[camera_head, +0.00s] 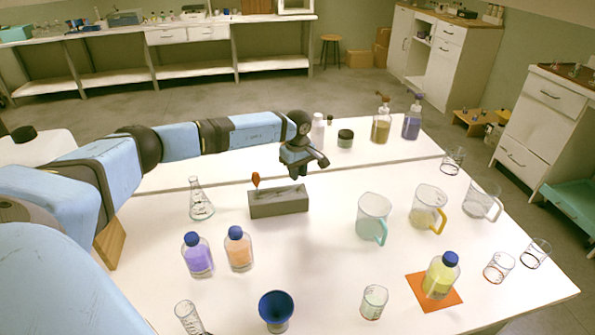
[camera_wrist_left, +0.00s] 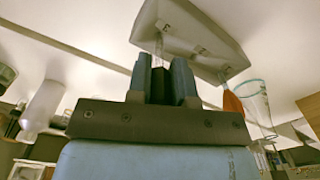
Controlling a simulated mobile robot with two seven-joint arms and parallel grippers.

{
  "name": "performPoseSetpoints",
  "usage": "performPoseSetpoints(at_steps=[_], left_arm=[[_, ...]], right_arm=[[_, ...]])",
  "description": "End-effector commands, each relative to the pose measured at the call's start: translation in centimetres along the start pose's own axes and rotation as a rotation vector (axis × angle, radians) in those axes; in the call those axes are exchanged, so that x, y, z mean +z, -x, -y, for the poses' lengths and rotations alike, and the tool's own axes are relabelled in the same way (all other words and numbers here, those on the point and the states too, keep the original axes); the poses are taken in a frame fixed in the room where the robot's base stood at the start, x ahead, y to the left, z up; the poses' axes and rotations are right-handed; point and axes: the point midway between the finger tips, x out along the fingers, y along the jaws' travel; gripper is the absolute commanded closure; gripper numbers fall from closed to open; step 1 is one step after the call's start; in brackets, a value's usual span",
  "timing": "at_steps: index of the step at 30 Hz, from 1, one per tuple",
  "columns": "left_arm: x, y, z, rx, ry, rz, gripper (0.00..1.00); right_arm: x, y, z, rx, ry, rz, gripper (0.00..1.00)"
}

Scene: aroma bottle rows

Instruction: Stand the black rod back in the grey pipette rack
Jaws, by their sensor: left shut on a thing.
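The grey pipette rack (camera_head: 280,206) stands on the near white table, left of its middle; its top with small slots shows in the left wrist view (camera_wrist_left: 190,32). My left gripper (camera_head: 302,174) is over the rack's right part. In the left wrist view its fingers (camera_wrist_left: 160,82) are shut on the black rod (camera_wrist_left: 157,88), whose dark part shows between them. A thin pale shaft runs from it to the rack; I cannot tell if its tip is inside a slot. The rod is hidden in the head view. My right gripper is not in view.
An orange-topped pipette (camera_head: 256,180) stands at the rack's left end. A conical flask (camera_head: 200,203) is left of the rack. Purple (camera_head: 198,258) and orange (camera_head: 238,250) bottles stand in front, and a beaker (camera_head: 372,215) to the right. Bare table lies in front of the rack.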

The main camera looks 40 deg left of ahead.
Motion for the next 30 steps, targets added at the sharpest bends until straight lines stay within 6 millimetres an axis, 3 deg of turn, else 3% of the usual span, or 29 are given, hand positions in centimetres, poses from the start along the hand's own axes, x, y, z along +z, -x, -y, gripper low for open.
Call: performPoseSetpoints(at_steps=[5,6,10,20,30], left_arm=[[0.0,0.0,0.0,0.0,0.0,0.0,0.97],[0.0,0.0,0.0,0.0,0.0,0.0,0.78],[0.0,0.0,0.0,0.0,0.0,0.0,0.5],[0.0,0.1,0.0,0.0,0.0,0.0,0.5],[0.0,2.0,0.0,0.0,0.0,0.0,0.5]], right_arm=[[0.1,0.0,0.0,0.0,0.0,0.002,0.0],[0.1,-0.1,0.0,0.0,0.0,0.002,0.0],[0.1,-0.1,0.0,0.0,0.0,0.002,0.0],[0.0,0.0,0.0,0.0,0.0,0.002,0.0],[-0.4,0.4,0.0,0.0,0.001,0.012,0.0]])
